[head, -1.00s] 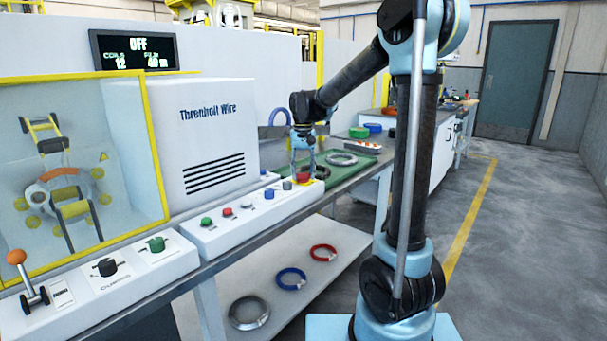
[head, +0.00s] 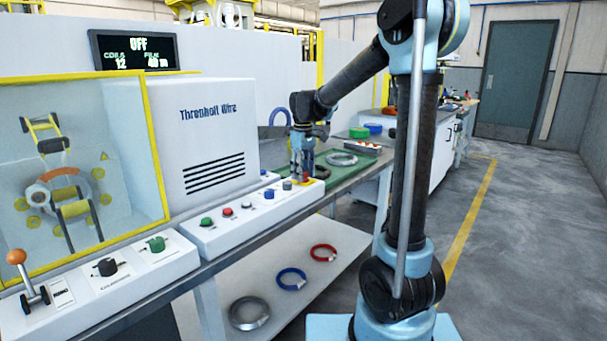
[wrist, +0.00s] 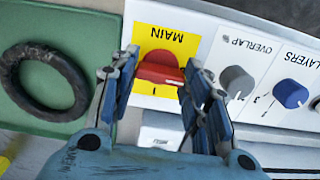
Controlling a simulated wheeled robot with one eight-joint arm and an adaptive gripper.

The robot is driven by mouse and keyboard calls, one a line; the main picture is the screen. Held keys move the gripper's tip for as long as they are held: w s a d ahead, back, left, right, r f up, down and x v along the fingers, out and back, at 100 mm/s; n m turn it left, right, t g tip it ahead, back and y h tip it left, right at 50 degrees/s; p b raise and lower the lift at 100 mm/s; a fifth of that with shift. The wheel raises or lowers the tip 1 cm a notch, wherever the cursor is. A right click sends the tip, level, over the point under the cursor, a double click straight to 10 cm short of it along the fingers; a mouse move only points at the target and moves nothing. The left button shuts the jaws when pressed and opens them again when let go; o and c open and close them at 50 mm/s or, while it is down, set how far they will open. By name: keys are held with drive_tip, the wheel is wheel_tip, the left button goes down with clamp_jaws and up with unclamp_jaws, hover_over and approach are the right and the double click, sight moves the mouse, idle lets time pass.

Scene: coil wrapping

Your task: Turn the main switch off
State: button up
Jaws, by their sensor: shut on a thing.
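The main switch is a red knob (wrist: 160,72) on a yellow plate (wrist: 148,40) marked MAIN, at the far right end of the white control panel (head: 240,222). My gripper (wrist: 163,78) has its two fingers on either side of the red knob in the wrist view, shut on it. In the head view my gripper (head: 302,168) points down over that panel end and mostly hides the switch. The dark display (head: 138,50) reads OFF, with coils and film figures below.
Beside the switch are a grey OVERLAP knob (wrist: 237,82) and a blue LAYERS knob (wrist: 290,93). A green mat (wrist: 60,20) with a dark ring (wrist: 45,80) lies next to the panel. The white machine housing (head: 205,140) stands behind the panel.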

drive_tip(key=shift+n, duration=0.3)
drive_tip(key=o, duration=1.1)
drive_tip(key=shift+c, duration=0.2)
wheel_tip(320, 180, up, 12)
drive_tip(key=shift+d+f, duration=0.1)
drive_tip(key=shift+d, duration=0.05)
